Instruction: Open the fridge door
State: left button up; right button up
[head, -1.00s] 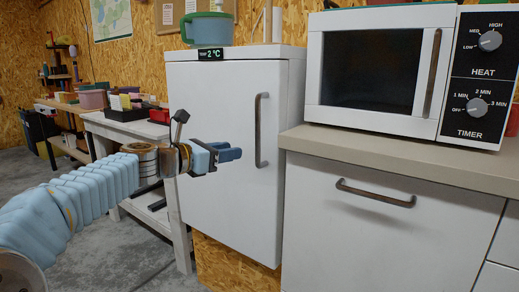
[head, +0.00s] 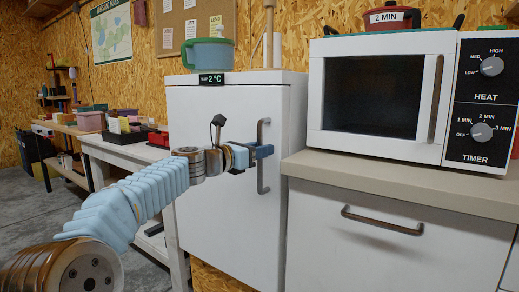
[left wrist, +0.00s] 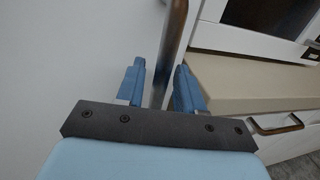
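The white fridge (head: 215,130) stands left of the counter with its door shut. Its grey vertical bar handle (head: 262,185) is on the right side of the door. My left gripper (head: 264,151) is at the middle of the handle. In the left wrist view, the fridge door (left wrist: 75,60) fills the left side and the handle (left wrist: 174,45) runs down between the two blue fingers of my left gripper (left wrist: 160,90). The fingers are open, with gaps showing beside the bar. My right gripper is not in view.
A microwave (head: 375,95) stands on the counter (head: 420,180) right of the fridge. A drawer handle (head: 382,220) sticks out below it. A teal pot (head: 207,55) stands on the fridge. A white workbench (head: 125,150) is close on the left.

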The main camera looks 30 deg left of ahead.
pick_arm(q)
jog(key=shift+w, duration=0.1)
grip_shut()
dwell(0.4)
